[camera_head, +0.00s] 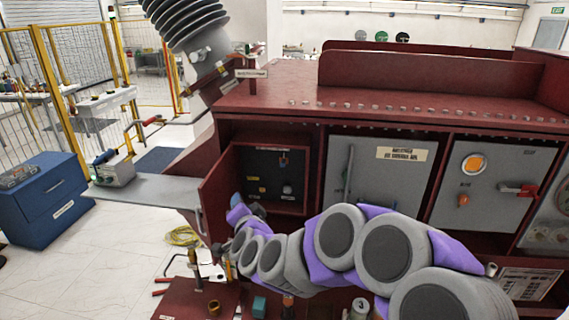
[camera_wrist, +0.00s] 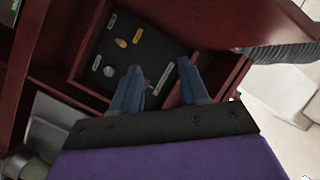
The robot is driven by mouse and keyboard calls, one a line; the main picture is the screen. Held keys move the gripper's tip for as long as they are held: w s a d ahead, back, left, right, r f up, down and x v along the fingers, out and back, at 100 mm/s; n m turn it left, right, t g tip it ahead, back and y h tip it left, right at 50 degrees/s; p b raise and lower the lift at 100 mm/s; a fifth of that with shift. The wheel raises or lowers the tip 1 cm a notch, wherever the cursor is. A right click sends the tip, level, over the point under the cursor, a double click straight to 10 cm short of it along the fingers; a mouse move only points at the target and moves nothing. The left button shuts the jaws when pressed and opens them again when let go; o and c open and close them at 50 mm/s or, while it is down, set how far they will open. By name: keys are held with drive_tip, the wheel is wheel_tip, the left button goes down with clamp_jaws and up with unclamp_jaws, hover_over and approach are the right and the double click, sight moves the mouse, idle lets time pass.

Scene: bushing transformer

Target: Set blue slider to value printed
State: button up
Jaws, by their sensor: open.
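An open red compartment holds a dark panel (camera_head: 265,172) with small labels and knobs; the panel also shows in the wrist view (camera_wrist: 132,50). A small control with a bluish tint (camera_head: 283,160) sits near the panel's top right in the head view. I cannot tell for sure that it is the blue slider, nor read any printed value. The wrist view shows a yellow knob (camera_wrist: 121,43), a grey knob (camera_wrist: 109,71) and a pale label strip (camera_wrist: 163,78). My gripper (camera_wrist: 159,68) has its two blue fingers apart and empty, in front of the panel. In the head view my gripper (camera_head: 237,203) is at the compartment's lower left.
The compartment's red door (camera_head: 216,194) stands open on the left. A grey panel with a handle (camera_head: 372,170) and another with an orange light (camera_head: 474,164) are to the right. A grey shelf (camera_head: 150,192) juts out left. A red stand (camera_head: 200,300) with fittings is below.

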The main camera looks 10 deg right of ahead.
drive_tip(key=w+d+m+t+h, duration=0.1)
drive_tip(key=w+d+m+h, duration=0.35)
drive_tip(key=d+h, duration=0.2)
drive_tip(key=m, duration=0.1)
approach(282, 166)
drive_tip(key=shift+h, duration=0.35)
drive_tip(key=x, duration=0.9)
drive_tip(key=shift+w+a+f+p, duration=0.1)
drive_tip(key=shift+w+a+p, duration=0.1)
drive_tip(key=shift+p, duration=0.1)
drive_tip(key=shift+c, duration=0.4)
clamp_jaws()
